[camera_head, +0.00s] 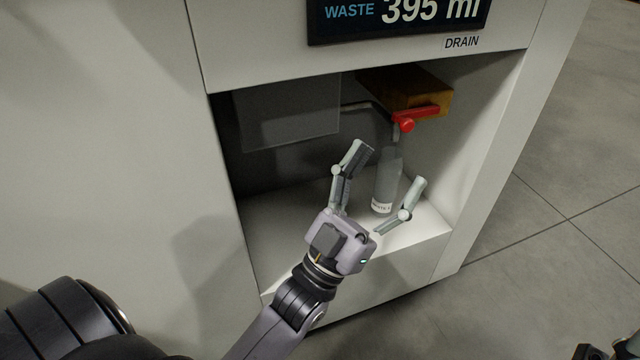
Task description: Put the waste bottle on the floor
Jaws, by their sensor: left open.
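The waste bottle (386,184) is a grey, translucent bottle with a white label near its base. It stands upright in the recess of the white machine, below the red drain valve (405,122). My left gripper (391,166) reaches into the recess, open, with one finger to the left of the bottle and the other to its right and nearer the camera. Whether either finger touches the bottle cannot be told. The floor (560,220) is grey tile. Only a small dark part at the bottom right corner may belong to my right arm; its fingers are not clear.
The recess has a light bottom ledge (290,235), side walls and a top edge around my gripper. A brown-yellow block (425,92) sits above the valve. A display (400,15) above reads WASTE 395 ml, with DRAIN below it. The floor to the right of the machine is clear.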

